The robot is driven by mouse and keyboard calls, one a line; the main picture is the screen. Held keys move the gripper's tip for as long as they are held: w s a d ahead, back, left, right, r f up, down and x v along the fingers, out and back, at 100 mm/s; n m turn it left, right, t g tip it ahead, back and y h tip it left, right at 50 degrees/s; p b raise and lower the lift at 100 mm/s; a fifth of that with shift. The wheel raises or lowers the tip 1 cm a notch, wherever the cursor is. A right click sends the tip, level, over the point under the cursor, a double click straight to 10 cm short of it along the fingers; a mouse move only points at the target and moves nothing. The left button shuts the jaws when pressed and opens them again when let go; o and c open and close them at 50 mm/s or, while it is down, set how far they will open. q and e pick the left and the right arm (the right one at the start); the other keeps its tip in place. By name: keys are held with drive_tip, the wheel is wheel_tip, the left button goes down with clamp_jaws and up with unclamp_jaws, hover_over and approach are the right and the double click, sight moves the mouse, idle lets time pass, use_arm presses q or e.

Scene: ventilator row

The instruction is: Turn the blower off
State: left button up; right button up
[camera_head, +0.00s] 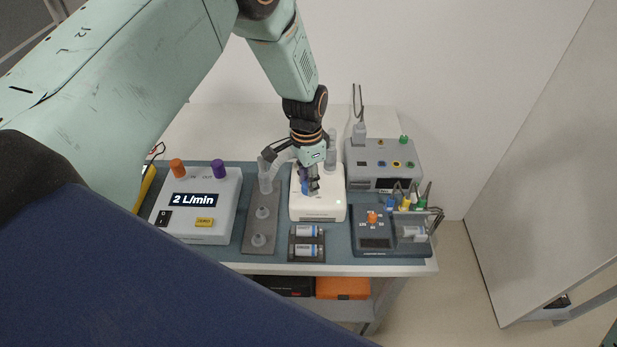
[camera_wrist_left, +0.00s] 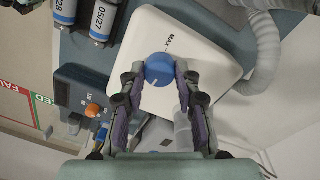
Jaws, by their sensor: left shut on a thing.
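The blower is a white box (camera_head: 318,213) standing on the blue-grey mat, with a small green light on its top. My left gripper (camera_head: 309,188) is over the top of the box. In the wrist view its fingers (camera_wrist_left: 160,80) are on both sides of the knob, shut on it. The gripper hides most of the knob in the head view. My right gripper is not in view.
A flow meter box (camera_head: 195,225) reading "2 L/min" stands left. A grey holder with several pegs (camera_head: 260,230), a battery tray (camera_head: 306,262), a grey device (camera_head: 384,152) and a dark tester (camera_head: 372,244) surround the blower. A corrugated hose (camera_wrist_left: 266,55) runs beside it.

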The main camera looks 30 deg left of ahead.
use_arm(q)
drive_tip(key=n+p, duration=0.1)
drive_tip(key=n, duration=0.4)
drive_tip(key=shift+n, duration=0.3)
drive_tip(key=n+p, duration=0.1)
drive_tip(key=n, duration=0.3)
drive_tip(key=shift+t, duration=0.3)
drive_tip(key=n+p, duration=0.1)
drive_tip(key=n, duration=0.4)
drive_tip(key=shift+s+p, duration=0.1)
drive_tip(key=shift+p, duration=0.2)
drive_tip(key=n+p, duration=0.1)
drive_tip(key=n, duration=0.3)
drive_tip(key=shift+n, duration=0.3)
drive_tip(key=o, duration=1.1)
drive_tip(key=shift+o, duration=0.2)
drive_tip(key=shift+r, duration=0.1)
